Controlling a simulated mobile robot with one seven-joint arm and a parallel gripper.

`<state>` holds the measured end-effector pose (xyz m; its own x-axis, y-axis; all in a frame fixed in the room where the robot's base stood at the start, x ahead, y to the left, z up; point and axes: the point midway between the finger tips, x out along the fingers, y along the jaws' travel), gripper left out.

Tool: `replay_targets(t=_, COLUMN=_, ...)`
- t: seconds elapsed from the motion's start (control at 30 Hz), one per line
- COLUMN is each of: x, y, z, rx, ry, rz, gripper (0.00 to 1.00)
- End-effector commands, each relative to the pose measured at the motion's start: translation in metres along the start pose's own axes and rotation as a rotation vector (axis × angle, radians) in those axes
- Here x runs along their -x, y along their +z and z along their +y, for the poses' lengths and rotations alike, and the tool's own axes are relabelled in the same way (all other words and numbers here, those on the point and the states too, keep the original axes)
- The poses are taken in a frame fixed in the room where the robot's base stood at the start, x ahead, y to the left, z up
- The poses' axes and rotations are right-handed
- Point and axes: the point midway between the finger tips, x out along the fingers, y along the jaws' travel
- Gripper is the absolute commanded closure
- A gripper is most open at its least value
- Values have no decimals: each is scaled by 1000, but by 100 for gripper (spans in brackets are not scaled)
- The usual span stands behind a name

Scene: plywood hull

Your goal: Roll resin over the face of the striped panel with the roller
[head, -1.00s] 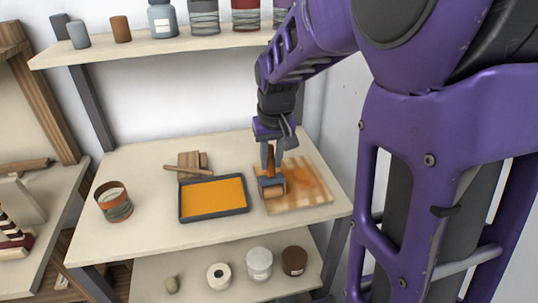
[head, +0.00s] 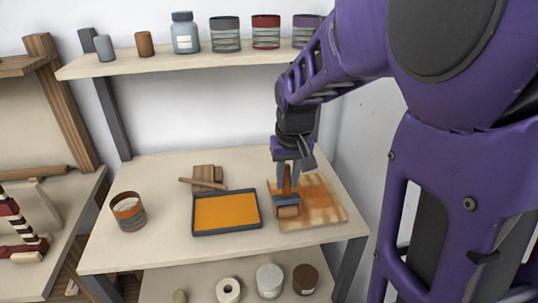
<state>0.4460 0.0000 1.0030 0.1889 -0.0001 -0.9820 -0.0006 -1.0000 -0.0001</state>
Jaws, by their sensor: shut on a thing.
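My gripper (head: 288,168) is shut on the upright wooden handle of the roller (head: 286,205). The roller head rests on or just above the left part of the striped panel (head: 325,205). The panel lies flat at the right of the bench, pale wood with brown-orange bands, and uneven orange resin patches show on its face. A dark tray (head: 197,233) holding a flat layer of orange resin (head: 227,212) sits just left of the panel. The gripper and roller hide a strip of the panel's left side.
The bench (head: 160,185) also holds an open can (head: 128,212) at left and wooden blocks with a stick (head: 205,180) behind the tray. The upper shelf (head: 160,64) carries several jars and cans. A lower shelf holds tape (head: 228,290) and jars. The bench's front is clear.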

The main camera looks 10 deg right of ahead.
Motion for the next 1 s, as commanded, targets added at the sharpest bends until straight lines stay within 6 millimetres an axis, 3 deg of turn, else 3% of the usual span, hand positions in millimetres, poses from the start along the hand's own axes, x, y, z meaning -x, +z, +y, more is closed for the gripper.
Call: replay_targets(t=1.0, x=-7, y=-46, z=0, rx=0, ry=0, rz=0, gripper=100)
